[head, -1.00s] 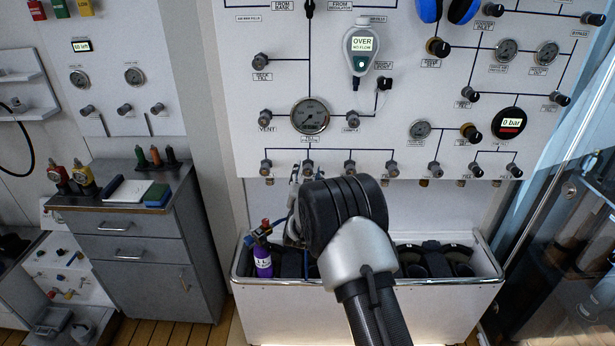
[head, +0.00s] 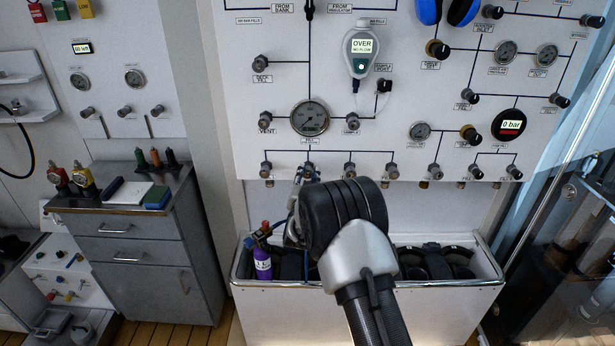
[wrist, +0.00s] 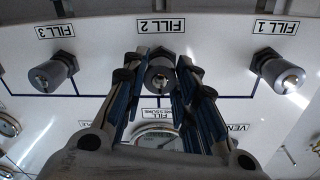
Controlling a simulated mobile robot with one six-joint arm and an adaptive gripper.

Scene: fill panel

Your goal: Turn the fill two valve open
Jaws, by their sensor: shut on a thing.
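The fill two valve (wrist: 160,74) is a grey knob under a FILL 2 label in the wrist view, which shows the panel upside down. My gripper (wrist: 160,82) is shut on this knob, with one blue-padded finger on each side of it. In the head view my gripper (head: 304,176) reaches up to the second valve from the left in the lower row (head: 308,169). The fingers partly cover the knob in both views. How far the knob is turned cannot be made out.
The fill three valve (wrist: 54,72) and fill one valve (wrist: 282,76) flank the held knob. A pressure gauge (head: 310,118) sits above it. Below is a white trough (head: 360,312) with a purple cylinder (head: 262,263). A grey cabinet (head: 140,250) stands at left.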

